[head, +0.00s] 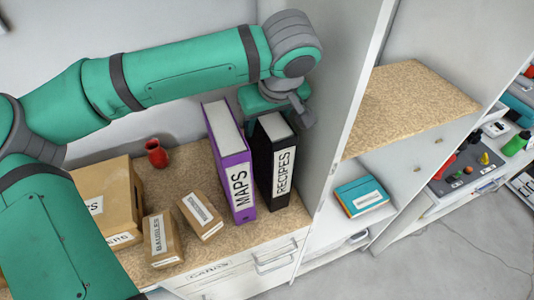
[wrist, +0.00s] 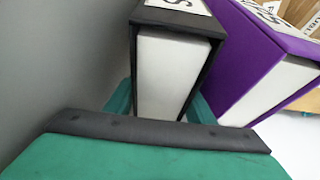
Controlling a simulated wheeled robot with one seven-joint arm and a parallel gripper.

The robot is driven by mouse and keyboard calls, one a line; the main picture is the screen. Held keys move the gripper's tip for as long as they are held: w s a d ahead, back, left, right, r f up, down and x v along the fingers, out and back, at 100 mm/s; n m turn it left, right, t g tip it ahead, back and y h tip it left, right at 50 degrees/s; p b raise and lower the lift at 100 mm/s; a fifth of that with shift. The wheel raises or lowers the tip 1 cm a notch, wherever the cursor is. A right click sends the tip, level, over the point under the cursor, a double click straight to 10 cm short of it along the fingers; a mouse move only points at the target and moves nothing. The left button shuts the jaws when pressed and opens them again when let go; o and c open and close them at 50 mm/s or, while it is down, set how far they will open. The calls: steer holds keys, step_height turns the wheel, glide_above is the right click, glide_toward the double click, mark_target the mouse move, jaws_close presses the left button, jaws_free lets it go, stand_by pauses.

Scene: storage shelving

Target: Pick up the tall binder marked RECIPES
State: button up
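The black RECIPES binder (head: 283,172) stands upright on the wood-look shelf, its label facing out. In the wrist view its black cover and white page block (wrist: 168,72) fill the middle. The purple MAPS binder (head: 240,186) stands close on its left in the head view and shows at the right of the wrist view (wrist: 262,65). My gripper (head: 262,108) is at the back top of the RECIPES binder. In the wrist view its teal fingers (wrist: 160,108) lie on either side of that binder. Whether both fingers press on it is hard to tell.
A grey upright panel (head: 338,120) stands just right of the RECIPES binder. Cardboard boxes (head: 200,214) and a red vase (head: 156,153) are on the shelf to the left. A teal book (head: 361,196) lies in the bay beyond the panel.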

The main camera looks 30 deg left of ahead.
jaws_close()
steer(key=shift+r, duration=0.1)
